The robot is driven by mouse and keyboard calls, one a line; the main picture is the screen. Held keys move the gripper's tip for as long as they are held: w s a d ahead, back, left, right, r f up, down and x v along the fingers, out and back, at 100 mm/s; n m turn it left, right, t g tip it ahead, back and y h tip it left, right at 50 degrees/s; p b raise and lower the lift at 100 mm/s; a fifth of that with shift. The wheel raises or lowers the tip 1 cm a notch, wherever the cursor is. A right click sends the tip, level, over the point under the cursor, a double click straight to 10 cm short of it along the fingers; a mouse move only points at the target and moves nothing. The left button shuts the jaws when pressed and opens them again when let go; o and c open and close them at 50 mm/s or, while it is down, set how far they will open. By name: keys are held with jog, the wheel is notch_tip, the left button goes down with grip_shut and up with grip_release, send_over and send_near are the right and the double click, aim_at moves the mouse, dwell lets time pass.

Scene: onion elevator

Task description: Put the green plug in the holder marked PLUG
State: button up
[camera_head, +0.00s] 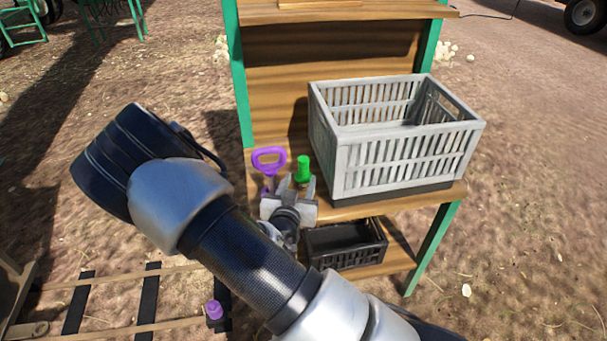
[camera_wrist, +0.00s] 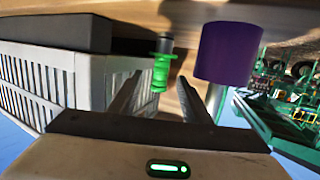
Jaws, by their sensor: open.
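The green plug (camera_head: 303,170) stands on the wooden shelf, left of the grey crate. In the wrist view the green plug (camera_wrist: 161,66) shows ahead, between the lines of the two fingers and nearer the left one. My gripper (camera_head: 299,184) is open and empty, close in front of the plug; whether a finger touches it I cannot tell. In the wrist view my gripper (camera_wrist: 176,88) has its fingers spread apart. No holder with a readable PLUG mark shows.
The grey crate (camera_head: 400,160) fills the shelf's right. A black crate (camera_head: 345,257) sits below. A purple-topped piece (camera_head: 214,310) is at lower left.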

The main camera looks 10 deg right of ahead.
aim_at(302, 172)
jog(key=x, duration=0.4)
jog(key=shift+w+f+b, duration=0.2)
jog(key=shift+w+b, duration=0.1)
jog(key=shift+b, duration=0.05)
jog(key=shift+c, duration=0.2)
grip_shut()
jog(key=shift+r, duration=0.15)
